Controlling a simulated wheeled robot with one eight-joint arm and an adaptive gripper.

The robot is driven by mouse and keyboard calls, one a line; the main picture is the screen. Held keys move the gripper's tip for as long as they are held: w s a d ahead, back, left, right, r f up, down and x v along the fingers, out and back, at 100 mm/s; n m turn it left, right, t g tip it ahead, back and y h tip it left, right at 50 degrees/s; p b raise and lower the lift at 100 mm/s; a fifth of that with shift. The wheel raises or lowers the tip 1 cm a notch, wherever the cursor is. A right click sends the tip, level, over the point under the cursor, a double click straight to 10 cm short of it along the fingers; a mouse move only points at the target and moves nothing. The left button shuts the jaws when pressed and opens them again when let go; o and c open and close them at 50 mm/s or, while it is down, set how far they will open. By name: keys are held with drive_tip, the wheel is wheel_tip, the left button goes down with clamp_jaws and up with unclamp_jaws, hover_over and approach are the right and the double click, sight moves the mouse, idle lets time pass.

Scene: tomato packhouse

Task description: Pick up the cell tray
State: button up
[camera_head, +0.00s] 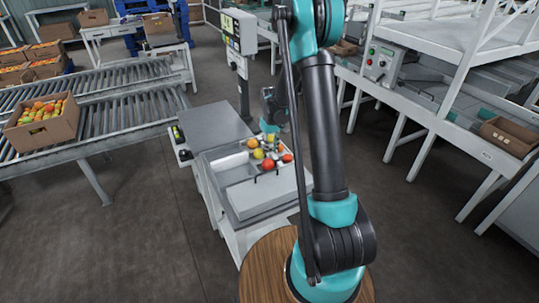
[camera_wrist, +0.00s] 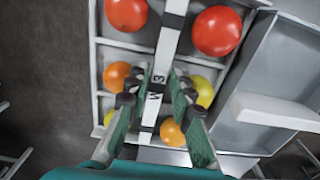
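The cell tray (camera_head: 249,170) is pale grey, divided into cells, and stands on a grey-topped bench in the head view. Red, orange and yellow tomatoes lie in its cells. In the wrist view, a white handle bar (camera_wrist: 172,32) with dark lettering runs across the middle of the tray (camera_wrist: 94,62). My gripper (camera_wrist: 160,77) is over the tray, its green-padded fingers on either side of the bar. The fingers are apart, with a gap showing right of the bar. Whether a fingertip touches it is unclear. My gripper (camera_head: 269,134) is small and partly hidden in the head view.
A pale open bin (camera_wrist: 272,82) lies right beside the tray. A scale display (camera_head: 240,33) on a post stands behind the bench (camera_head: 213,124). A roller conveyor (camera_head: 125,95) with a tomato carton (camera_head: 45,132) is at left. A white sorting line (camera_head: 425,112) is at right.

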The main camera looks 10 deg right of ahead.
drive_tip(key=shift+f, duration=0.8)
drive_tip(key=shift+f, duration=0.1)
drive_tip(key=shift+c, duration=0.6)
clamp_jaws()
